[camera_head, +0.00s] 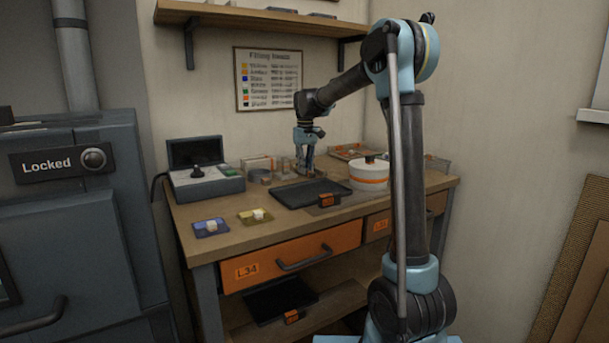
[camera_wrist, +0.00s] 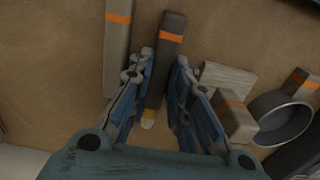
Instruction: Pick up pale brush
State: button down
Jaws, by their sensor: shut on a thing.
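In the wrist view, a brush (camera_wrist: 168,50) with a grey-brown handle, an orange band and a pale yellow tip lies between the fingers of my gripper (camera_wrist: 162,85). The left finger is against the handle; a narrow gap seems to show on the right, but my gripper is shut on the brush. The tip points back toward the palm. In the head view my gripper (camera_head: 306,168) points down at the back of the workbench, behind a dark tray. The brush is too small to make out there.
Beside the brush are a grey orange-banded bar (camera_wrist: 117,45), a pale block (camera_wrist: 228,78) and a round metal cup (camera_wrist: 282,118). On the workbench (camera_head: 225,215) stand a dark tray (camera_head: 285,197), a white round container (camera_head: 369,172) and a grey box (camera_head: 205,188).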

notch_tip(320, 180, up, 10)
jog(key=c, duration=2.1)
grip_release()
grip_shut()
jog(key=shift+r, duration=0.1)
notch_tip(320, 180, up, 11)
jog(key=shift+s, duration=0.1)
